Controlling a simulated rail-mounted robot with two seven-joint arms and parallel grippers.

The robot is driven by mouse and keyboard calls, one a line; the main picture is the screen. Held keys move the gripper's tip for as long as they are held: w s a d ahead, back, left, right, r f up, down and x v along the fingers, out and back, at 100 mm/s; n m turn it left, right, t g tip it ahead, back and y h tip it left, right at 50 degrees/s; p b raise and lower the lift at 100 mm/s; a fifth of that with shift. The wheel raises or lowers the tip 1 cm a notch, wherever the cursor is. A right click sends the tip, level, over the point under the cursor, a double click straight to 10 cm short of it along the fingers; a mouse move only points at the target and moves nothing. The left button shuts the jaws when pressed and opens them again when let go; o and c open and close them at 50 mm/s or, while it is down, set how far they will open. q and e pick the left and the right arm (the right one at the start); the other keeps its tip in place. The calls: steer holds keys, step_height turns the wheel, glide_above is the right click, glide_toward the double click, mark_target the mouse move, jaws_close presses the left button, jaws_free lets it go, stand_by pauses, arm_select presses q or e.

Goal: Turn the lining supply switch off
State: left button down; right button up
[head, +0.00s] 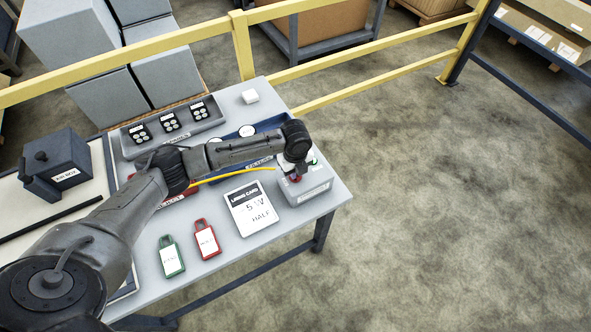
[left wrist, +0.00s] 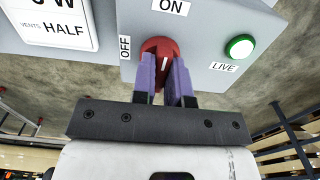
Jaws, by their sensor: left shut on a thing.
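The lining supply switch is a red rotary knob (left wrist: 160,50) on a grey box (head: 306,188) at the right end of the table. In the left wrist view, an ON label (left wrist: 174,7) is above the knob and an OFF label (left wrist: 125,48) is to its left. The knob's white line is nearly upright, towards ON. A round green lamp (left wrist: 240,47) beside the LIVE label looks lit. My left gripper (left wrist: 166,75) has its purple fingers shut on both sides of the knob. In the head view, the left gripper (head: 295,176) partly hides the knob.
A lining card (head: 250,208) reading HALF lies left of the box. A green tag (head: 171,257) and a red tag (head: 206,239) lie in front. Trays (head: 205,125) stand behind my arm, and a yellow cable runs under it. A yellow rail (head: 330,67) passes behind the table.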

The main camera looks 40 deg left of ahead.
arm_select(q)
steer(key=shift+r+p, duration=0.15)
steer(key=shift+p, duration=0.4)
steer(key=n+p, duration=0.9)
steer(key=p, duration=0.2)
steer(key=shift+r+n+p, duration=0.1)
steer(key=shift+n+p, duration=0.2)
steer(key=shift+p, duration=0.1)
steer(key=n+p, duration=0.3)
steer(key=n, duration=0.2)
steer(key=shift+d+p, duration=0.1)
steer(key=shift+p, duration=0.3)
steer(key=shift+n+p, duration=0.7)
steer(key=shift+n, duration=0.7)
steer(key=shift+f+n, duration=0.2)
steer(key=shift+n, duration=0.2)
